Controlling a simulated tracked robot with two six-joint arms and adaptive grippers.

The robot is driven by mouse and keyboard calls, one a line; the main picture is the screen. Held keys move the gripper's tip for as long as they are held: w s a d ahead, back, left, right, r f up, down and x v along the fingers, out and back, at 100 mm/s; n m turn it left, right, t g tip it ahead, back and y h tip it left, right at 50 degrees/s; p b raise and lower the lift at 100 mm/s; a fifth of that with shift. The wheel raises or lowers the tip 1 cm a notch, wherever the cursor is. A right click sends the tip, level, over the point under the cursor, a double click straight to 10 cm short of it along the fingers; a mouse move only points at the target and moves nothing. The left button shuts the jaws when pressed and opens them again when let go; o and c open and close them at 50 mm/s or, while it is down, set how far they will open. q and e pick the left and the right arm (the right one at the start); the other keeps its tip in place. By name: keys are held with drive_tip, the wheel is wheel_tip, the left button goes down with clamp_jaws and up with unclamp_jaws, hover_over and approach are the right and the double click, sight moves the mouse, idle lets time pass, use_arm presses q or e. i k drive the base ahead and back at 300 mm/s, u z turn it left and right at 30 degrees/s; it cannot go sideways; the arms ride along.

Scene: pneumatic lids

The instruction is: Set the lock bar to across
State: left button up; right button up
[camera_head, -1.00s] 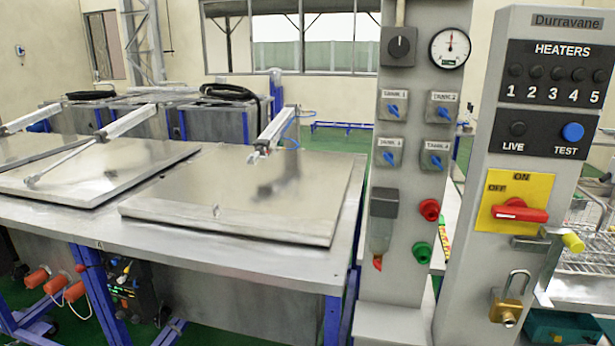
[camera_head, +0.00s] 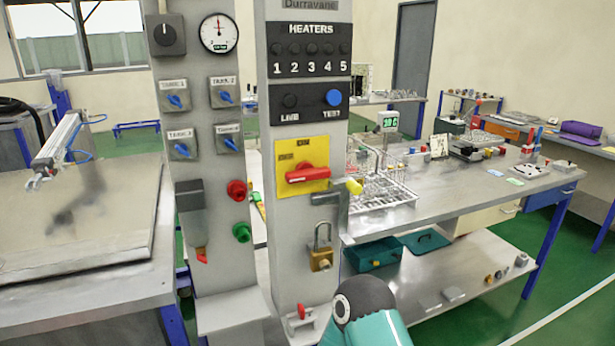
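The lock bar (camera_head: 330,199) is a short grey metal bar with a yellow knob (camera_head: 354,186) at its right end. It is on the right-hand grey column, just below the red switch handle (camera_head: 307,174) on its yellow plate (camera_head: 288,160). The bar appears to lie roughly sideways, with the knob sticking out past the column's right edge. A brass padlock (camera_head: 321,259) hangs below the bar; I cannot tell whether its shackle is closed. A teal and black part of my arm shows at the bottom centre. Neither gripper is in view.
The heater panel (camera_head: 309,65) is above the switch. The left column (camera_head: 200,130) carries dials, blue tank knobs and red and green fittings. A metal bench (camera_head: 470,190) with a wire basket (camera_head: 385,185) stands close on the right. A flat tank lid (camera_head: 80,215) is left. Green floor shows at right.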

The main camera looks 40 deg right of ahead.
sight(347, 186)
drive_tip(key=u, duration=1.9)
drive_tip(key=i, duration=0.1)
drive_tip(key=z, duration=3.2)
